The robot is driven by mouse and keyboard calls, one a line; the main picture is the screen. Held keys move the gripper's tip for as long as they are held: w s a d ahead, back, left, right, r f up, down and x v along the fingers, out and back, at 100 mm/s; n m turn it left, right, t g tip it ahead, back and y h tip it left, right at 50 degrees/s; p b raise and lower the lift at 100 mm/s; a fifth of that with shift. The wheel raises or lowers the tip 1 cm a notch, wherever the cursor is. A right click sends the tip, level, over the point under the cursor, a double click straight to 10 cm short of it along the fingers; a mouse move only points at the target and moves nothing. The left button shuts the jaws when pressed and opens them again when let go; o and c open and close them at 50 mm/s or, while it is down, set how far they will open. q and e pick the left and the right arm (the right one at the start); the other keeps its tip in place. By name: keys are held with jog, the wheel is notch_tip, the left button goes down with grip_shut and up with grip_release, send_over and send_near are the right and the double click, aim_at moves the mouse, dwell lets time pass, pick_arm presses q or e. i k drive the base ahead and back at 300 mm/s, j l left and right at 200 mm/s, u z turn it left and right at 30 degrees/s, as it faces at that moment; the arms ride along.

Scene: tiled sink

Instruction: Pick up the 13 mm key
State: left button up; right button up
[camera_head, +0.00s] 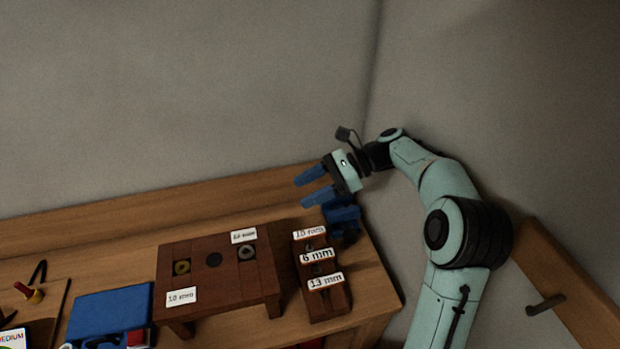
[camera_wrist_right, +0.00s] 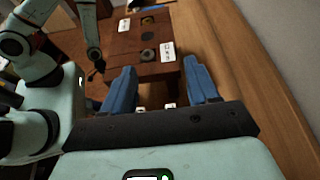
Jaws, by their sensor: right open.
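A small dark wooden block (camera_head: 338,305) stands at the table's right end, with labels that seem to read 10 mm, 6 mm and 13 mm. The 13 mm label (camera_head: 325,281) is the nearest. Small dark shapes sit beside the labels; I cannot make out the 13 mm key itself. My right gripper (camera_head: 306,187) is open and empty, above the table's back right part, behind the block and apart from it. In the right wrist view its blue fingers (camera_wrist_right: 160,82) are spread, with white label edges low between them.
A dark wooden stand (camera_head: 216,262) with round metal parts and two labels is left of the block. A blue object (camera_head: 342,220) sits behind the block, beneath my right gripper. A blue box (camera_head: 110,312) lies front left. Walls rise behind and to the right.

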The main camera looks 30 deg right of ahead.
aim_at(324, 282)
jog(key=k+j, duration=0.15)
jog(key=j, duration=0.25)
jog(key=k+j, duration=0.15)
jog(key=j, duration=0.2)
jog(key=k+j, duration=0.15)
jog(key=j, duration=0.25)
jog(key=k+j, duration=0.15)
jog(key=j, duration=0.25)
jog(key=k+j, duration=0.15)
jog(key=j, duration=0.25)
